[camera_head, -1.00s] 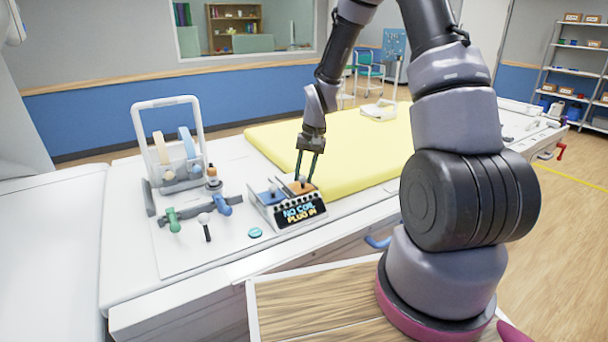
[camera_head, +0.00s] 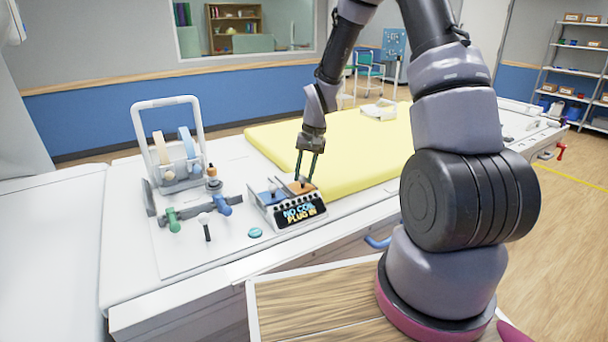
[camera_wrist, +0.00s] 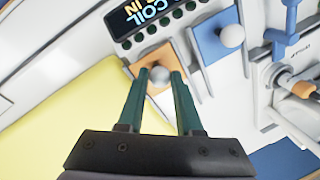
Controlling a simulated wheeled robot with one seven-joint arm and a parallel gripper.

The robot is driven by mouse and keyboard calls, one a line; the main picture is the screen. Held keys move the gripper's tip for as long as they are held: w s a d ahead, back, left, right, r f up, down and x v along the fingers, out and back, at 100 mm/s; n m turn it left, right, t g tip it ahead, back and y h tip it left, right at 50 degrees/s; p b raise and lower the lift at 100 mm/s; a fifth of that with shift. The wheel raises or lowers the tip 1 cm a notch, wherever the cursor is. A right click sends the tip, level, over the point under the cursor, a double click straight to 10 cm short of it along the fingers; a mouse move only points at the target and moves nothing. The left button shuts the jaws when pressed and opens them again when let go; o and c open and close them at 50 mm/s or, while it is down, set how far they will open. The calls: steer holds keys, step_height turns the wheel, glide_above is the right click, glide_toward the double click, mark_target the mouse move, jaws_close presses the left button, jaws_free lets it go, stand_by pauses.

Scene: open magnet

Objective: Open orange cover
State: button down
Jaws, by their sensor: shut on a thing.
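The orange cover (camera_head: 302,187) lies on the right half of the sloped top of a small box with a "NO COIL PLUG IN" display (camera_head: 300,212). My gripper (camera_head: 308,181) reaches down to it from above. In the wrist view the two green fingers of my gripper (camera_wrist: 159,78) are closed around the grey ball knob (camera_wrist: 158,75) on the cover, one on each side. The orange face (camera_wrist: 149,62) shows around the fingers. A blue cover (camera_head: 271,196) with a similar knob sits to its left. The cover appears to lie flat.
A yellow mat (camera_head: 350,148) lies behind the box on the white table. To the left stand a white-framed rack (camera_head: 170,140), green and blue handles (camera_head: 222,205) and a black-stemmed knob (camera_head: 206,228). A teal disc (camera_head: 255,232) lies in front, left of the box.

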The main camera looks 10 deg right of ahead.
steer(key=w, duration=0.2)
steer(key=w+a, duration=0.1)
steer(key=w, duration=0.1)
steer(key=w+a, duration=0.1)
steer(key=w, duration=0.1)
steer(key=shift+w, duration=0.25)
steer(key=c, duration=0.6)
jaws_free()
steer(key=r, duration=0.3)
steer(key=d+r, duration=0.1)
steer(key=r, duration=0.3)
steer(key=d+r, duration=0.1)
steer(key=r, duration=0.2)
steer(key=shift+s+r, duration=0.3)
steer(key=shift+s, duration=0.05)
